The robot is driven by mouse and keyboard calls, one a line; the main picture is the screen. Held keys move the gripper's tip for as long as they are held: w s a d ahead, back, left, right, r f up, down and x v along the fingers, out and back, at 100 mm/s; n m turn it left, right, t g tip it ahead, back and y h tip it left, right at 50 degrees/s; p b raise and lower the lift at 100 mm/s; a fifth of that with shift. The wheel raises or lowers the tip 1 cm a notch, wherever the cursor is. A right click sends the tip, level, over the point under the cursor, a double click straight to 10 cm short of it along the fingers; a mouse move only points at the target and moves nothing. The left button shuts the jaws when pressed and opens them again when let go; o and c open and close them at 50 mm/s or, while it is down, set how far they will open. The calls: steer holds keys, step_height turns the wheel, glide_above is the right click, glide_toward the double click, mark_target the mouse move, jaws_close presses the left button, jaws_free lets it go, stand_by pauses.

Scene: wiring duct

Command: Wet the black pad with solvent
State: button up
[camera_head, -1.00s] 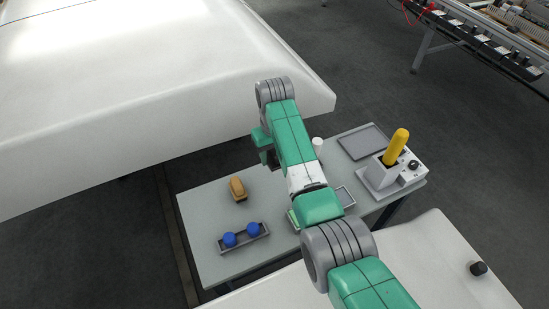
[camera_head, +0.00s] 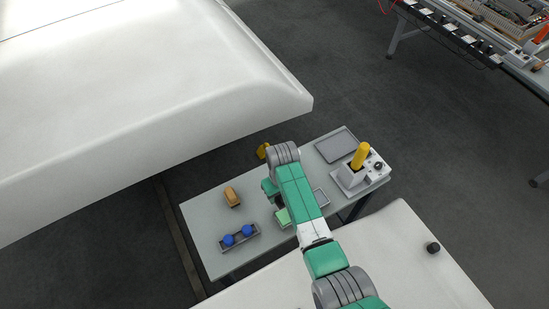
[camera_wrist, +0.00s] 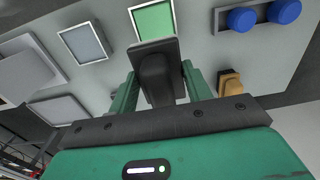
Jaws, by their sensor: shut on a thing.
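My gripper (camera_wrist: 158,88) is shut on the handle of a black pad (camera_wrist: 152,47), which shows between the fingers in the wrist view. The pad is a flat dark plate held above the table. A square tray with a green surface (camera_wrist: 154,20) lies just beyond the pad in that view, partly covered by it. In the head view the green tray (camera_head: 283,217) is close to my gripper (camera_head: 271,190), partly behind my arm. The pad is hidden in the head view. I cannot tell whether the pad's underside is wet.
A rack with blue knobs (camera_head: 239,235) and a tan block (camera_head: 232,197) are on the table's left. A grey tray (camera_head: 336,145) and a station with a yellow handle (camera_head: 361,155) are on the right. A large white panel (camera_head: 150,100) borders the far side.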

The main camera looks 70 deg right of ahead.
mark_target(286, 216)
steer(key=shift+s+a+r+p, duration=0.35)
steer(key=shift+s+a+p, duration=0.2)
steer(key=shift+s+p, duration=0.1)
steer(key=shift+s+a+r+p, duration=0.3)
steer(key=shift+s+a+p, duration=0.2)
steer(key=shift+s+p, duration=0.1)
steer(key=f+b, duration=0.3)
steer(key=f, duration=0.1)
steer(key=f+b, duration=0.2)
steer(key=shift+s+a+f+b, duration=0.25)
steer(key=shift+s+f+b, duration=0.05)
steer(key=shift+b, duration=0.05)
steer(key=shift+f, duration=0.6)
stand_by(1.0)
step_height(286, 216, up, 7)
steer(key=p, duration=0.6)
steer(key=shift+p, duration=0.3)
steer(key=shift+r, duration=0.1)
